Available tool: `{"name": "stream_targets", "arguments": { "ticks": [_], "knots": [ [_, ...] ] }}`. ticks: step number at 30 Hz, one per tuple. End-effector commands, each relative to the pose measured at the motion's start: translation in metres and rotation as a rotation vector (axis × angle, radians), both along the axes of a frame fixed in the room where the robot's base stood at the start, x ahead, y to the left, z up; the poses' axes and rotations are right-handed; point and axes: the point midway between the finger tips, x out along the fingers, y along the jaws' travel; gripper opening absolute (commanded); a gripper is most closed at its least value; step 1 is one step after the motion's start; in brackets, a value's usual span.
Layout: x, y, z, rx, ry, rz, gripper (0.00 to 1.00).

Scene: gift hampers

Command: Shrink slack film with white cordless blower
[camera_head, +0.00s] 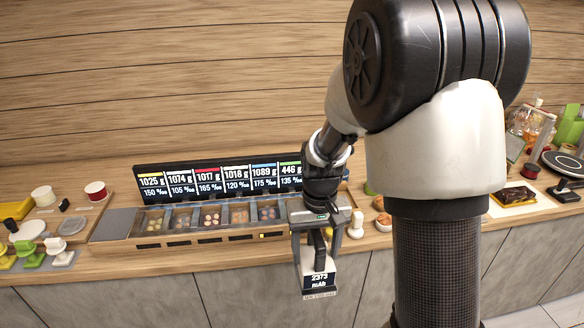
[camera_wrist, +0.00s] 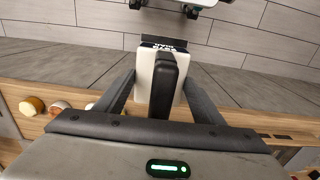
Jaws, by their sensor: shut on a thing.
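My gripper (camera_head: 318,240) hangs in front of the counter's front edge, shut on a white block with a black top part and a dark display reading "2373 mAh" (camera_head: 319,281). In the wrist view, this white block (camera_wrist: 145,82) sits between the two fingers (camera_wrist: 157,90); I cannot tell whether it is a battery. At the far left stand small devices in yellow, green and white; the white one (camera_head: 61,251) may be the blower, but it is too small to tell. Clear film seems to cover a hamper (camera_head: 523,122) at the far right; slack cannot be made out.
A display board (camera_head: 220,179) with weight readings stands behind a row of bins (camera_head: 180,220) on the wooden counter. Several small bowls and white tubs stand near my arm. A dark round plate on a stand (camera_head: 565,163) is at the right. Open floor lies before the counter.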

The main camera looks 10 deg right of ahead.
Motion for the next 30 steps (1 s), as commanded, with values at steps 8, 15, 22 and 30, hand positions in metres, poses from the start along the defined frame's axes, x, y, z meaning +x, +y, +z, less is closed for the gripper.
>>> {"name": "stream_targets", "arguments": {
  "ticks": [8,15,22,30],
  "knots": [
    [0.001,0.000,0.025,0.000,-0.002,0.000,0.35],
    [0.000,0.000,0.041,0.000,-0.001,0.000,0.35],
    [0.000,0.000,0.043,0.000,-0.001,0.000,0.35],
    [0.008,0.000,0.044,0.000,-0.002,0.000,0.35]
  ]
}}
